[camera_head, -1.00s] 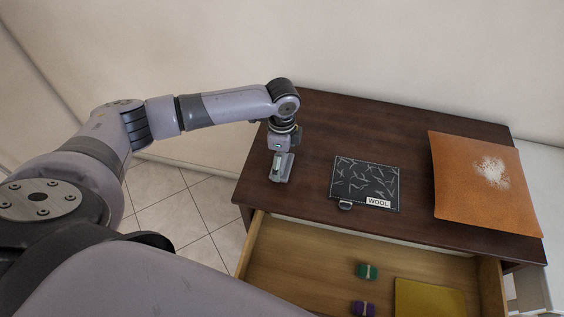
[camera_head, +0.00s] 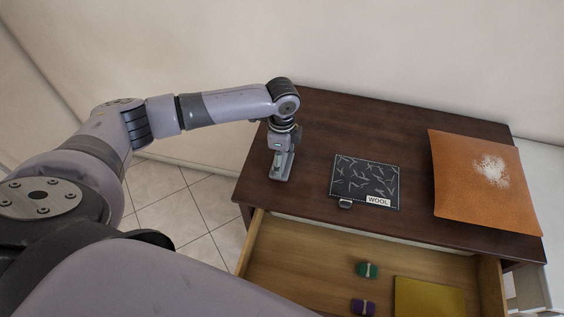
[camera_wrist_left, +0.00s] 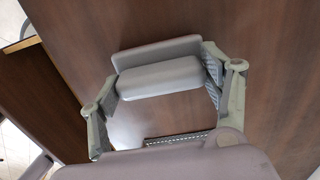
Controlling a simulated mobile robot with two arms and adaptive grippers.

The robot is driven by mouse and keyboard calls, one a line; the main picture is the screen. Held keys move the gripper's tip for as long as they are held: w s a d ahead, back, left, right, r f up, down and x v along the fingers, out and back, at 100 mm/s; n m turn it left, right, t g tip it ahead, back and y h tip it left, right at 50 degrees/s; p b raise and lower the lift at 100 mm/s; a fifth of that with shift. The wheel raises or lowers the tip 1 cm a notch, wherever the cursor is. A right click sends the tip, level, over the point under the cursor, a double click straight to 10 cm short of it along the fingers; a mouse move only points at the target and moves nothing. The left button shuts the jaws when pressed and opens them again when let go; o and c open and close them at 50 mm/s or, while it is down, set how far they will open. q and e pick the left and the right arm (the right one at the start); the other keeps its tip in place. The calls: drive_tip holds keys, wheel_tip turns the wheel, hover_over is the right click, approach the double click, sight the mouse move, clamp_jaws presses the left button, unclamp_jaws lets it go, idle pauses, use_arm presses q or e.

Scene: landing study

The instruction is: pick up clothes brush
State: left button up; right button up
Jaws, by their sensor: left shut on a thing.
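The clothes brush, a grey block-like piece (camera_head: 281,174), is at the left end of the dark wooden desk top. My left gripper (camera_head: 283,158) is over it, pointing down. In the left wrist view the brush (camera_wrist_left: 160,78) lies between the two fingers, and the gripper (camera_wrist_left: 160,82) is shut on it. The fingers are at its two ends. I cannot tell whether the brush rests on the desk or is slightly above it. Its underside is hidden. My right gripper is not in view.
A black patterned swatch labelled WOOL (camera_head: 365,180) lies right of the brush. An orange sheet with white powder (camera_head: 488,190) lies at the desk's right. The open drawer (camera_head: 310,262) below holds a green bundle (camera_head: 367,270), a purple bundle (camera_head: 362,307) and a yellow sheet (camera_head: 430,298).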

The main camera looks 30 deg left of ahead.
use_arm(q)
drive_tip(key=shift+c, duration=0.3)
drive_tip(key=shift+r, duration=0.15)
drive_tip(key=shift+r, duration=0.2)
wheel_tip(320, 180, up, 19)
drive_tip(key=b, duration=0.1)
drive_tip(key=shift+r, duration=0.2)
